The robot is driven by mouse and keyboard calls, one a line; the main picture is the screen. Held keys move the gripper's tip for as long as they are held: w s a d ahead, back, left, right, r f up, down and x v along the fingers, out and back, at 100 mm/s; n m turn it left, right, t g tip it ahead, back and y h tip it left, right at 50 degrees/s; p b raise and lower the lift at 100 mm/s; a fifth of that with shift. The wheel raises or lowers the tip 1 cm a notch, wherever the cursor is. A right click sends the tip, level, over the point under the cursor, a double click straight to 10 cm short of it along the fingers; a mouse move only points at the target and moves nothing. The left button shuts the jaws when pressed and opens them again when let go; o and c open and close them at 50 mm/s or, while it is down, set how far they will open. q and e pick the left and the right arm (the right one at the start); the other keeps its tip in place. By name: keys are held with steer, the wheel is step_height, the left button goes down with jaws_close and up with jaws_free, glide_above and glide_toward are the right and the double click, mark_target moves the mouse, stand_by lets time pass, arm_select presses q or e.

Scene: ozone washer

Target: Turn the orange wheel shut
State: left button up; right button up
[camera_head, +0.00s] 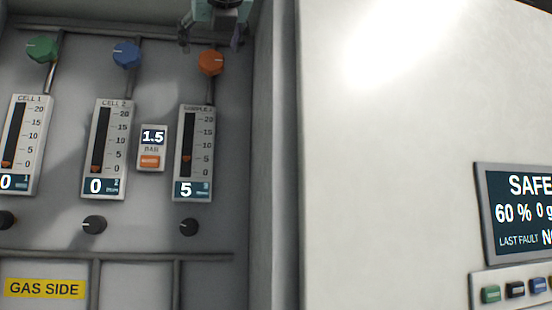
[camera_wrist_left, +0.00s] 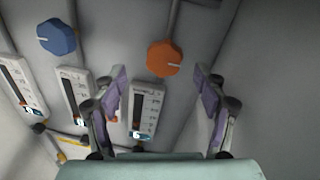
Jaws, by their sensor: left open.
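The orange wheel (camera_head: 211,62) is a faceted knob with a pale pointer mark, on the pipe above the rightmost gauge. In the head view its mark points left. It also shows in the left wrist view (camera_wrist_left: 163,58), between and beyond the fingertips, with its mark toward the right. My left gripper (camera_head: 212,42) comes down from the top edge, just above the wheel in the picture. In the left wrist view its two purple-padded fingers (camera_wrist_left: 163,82) are spread wide with nothing between them. No contact with the wheel shows. My right gripper is not in view.
A blue wheel (camera_head: 126,54) and a green wheel (camera_head: 41,49) sit to the left. The rightmost gauge (camera_head: 193,152) reads 5; the other two read 0. A small 1.5 BAR display (camera_head: 152,148) sits between gauges. A white cabinet wall (camera_head: 400,130) stands right.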

mark_target(213, 59)
arm_select(q)
steer(key=p+x, duration=0.1)
steer(key=x, duration=0.1)
steer(key=d+p+x, duration=0.1)
steer(key=p+x, duration=0.1)
steer(key=x, duration=0.1)
steer(key=shift+w+f, duration=0.1)
steer(key=shift+w, duration=0.45)
steer(key=shift+w+a, duration=0.25)
steer(key=shift+a, duration=0.05)
steer(key=shift+a+p, duration=0.2)
steer(key=shift+p, duration=0.2)
steer(key=shift+s, duration=0.5)
steer(key=shift+w+d, duration=0.15)
steer(key=shift+w+d+f, duration=0.1)
steer(key=shift+w, duration=0.2)
steer(key=shift+w+f, duration=0.15)
steer(key=shift+w, duration=0.3)
steer(key=shift+c, duration=1.2)
steer(key=shift+s+a, duration=0.3)
steer(key=shift+s, duration=0.05)
steer(key=c, duration=0.3)
steer(key=shift+d+r, duration=0.2)
steer(key=c, duration=0.6)
